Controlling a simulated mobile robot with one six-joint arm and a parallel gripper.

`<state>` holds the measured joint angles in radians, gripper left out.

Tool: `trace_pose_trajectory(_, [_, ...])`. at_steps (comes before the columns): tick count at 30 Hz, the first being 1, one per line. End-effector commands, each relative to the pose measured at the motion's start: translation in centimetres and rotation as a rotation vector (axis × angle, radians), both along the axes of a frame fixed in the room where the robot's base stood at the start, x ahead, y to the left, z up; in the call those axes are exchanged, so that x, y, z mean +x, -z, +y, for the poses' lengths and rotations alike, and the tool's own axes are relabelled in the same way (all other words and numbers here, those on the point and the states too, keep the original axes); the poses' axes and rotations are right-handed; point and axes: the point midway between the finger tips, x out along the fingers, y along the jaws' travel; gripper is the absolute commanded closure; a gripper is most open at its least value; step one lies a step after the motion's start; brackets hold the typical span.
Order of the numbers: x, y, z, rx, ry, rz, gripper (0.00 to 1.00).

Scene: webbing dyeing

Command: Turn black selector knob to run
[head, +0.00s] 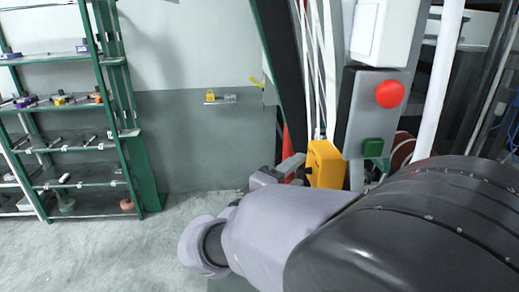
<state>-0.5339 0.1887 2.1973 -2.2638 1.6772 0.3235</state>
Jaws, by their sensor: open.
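A yellow box (325,163) is beside the panel, lower and to the left. I cannot make out the black selector knob; my arm covers the area below and right of the panel. My gripper (284,168) is partly in view just left of the yellow box, beyond my grey wrist. It is open, and its fingertips are small and partly hidden. I cannot tell whether it touches the box.
A green shelf rack (121,100) with tools and small items stands on the left. A wall-mounted holder (220,98) with a yellow item is on the back wall. A white pipe (439,80) runs beside the panel. The concrete floor (140,245) at left is clear.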

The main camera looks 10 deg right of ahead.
Motion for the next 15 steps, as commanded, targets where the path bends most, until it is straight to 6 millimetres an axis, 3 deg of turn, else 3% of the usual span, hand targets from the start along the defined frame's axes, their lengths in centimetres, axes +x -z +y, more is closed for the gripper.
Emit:
trace_pose_trajectory(6, [0.02,0.01,-0.02,0.0,0.0,0.0,0.49])
trace_pose_trajectory(14, [0.01,0.0,0.01,0.0,0.0,0.0,1.0])
trace_pose_trajectory(15, [0.01,0.0,0.01,0.0,0.0,0.0,1.0])
